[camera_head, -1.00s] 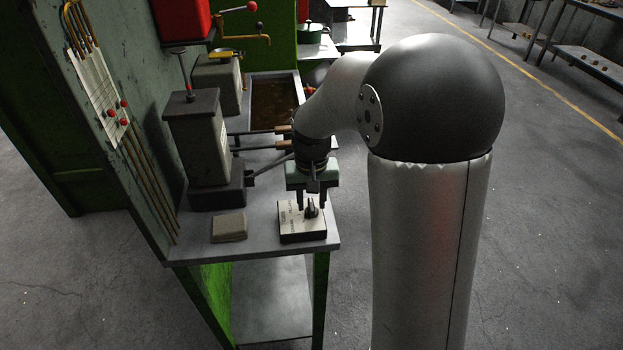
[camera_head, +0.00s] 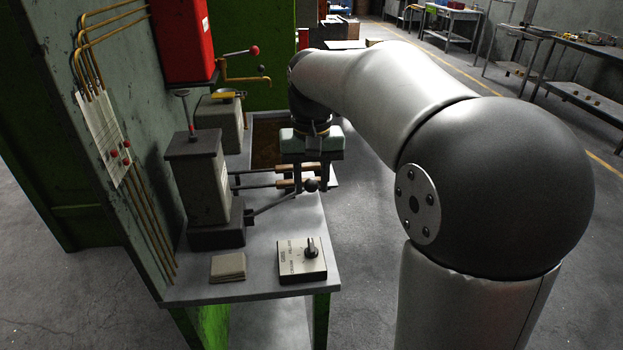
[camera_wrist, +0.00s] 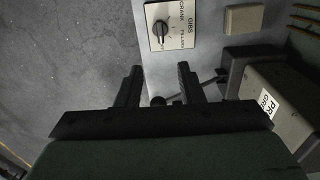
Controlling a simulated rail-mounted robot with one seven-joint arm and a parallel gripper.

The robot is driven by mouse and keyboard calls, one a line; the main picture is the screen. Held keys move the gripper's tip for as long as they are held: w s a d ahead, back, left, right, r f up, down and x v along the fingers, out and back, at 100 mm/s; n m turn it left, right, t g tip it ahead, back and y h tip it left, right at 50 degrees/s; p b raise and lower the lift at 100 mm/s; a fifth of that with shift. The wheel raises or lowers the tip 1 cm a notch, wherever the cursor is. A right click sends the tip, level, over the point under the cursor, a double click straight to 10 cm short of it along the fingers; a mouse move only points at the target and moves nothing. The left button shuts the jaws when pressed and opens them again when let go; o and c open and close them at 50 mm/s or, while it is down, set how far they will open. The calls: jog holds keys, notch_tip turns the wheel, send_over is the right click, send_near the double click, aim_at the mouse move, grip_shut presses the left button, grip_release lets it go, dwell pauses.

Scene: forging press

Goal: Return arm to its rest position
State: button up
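My gripper (camera_head: 311,185) is in the air above the workbench, behind the control box in the head view. In the wrist view my gripper (camera_wrist: 157,85) shows two dark fingers spread apart with nothing held between them. The control box (camera_head: 302,262) with a black rotary knob (camera_head: 311,249) sits at the bench's near right corner. The box also shows in the wrist view (camera_wrist: 176,32), beyond the fingertips and apart from them. A dark ball-ended lever (camera_head: 281,203) is close to the fingers in the head view; whether they touch it I cannot tell.
The grey bench (camera_head: 262,282) also holds a small tan block (camera_head: 228,266) and a press unit (camera_head: 197,177) on the left. Wooden-handled rods (camera_head: 262,170) lie near my gripper. A red box (camera_head: 182,40) and brass pipes hang at the wall. Open floor lies right of the bench.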

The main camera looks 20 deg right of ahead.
jog(key=s+f+n, duration=0.1)
jog(key=s+f, duration=0.5)
jog(key=s, duration=0.4)
jog(key=s+f+n, duration=0.1)
jog(key=s+f, duration=0.6)
jog(key=s, duration=0.4)
jog(key=shift+s+a, duration=0.2)
jog(key=shift+a, duration=0.1)
jog(key=shift+f, duration=0.1)
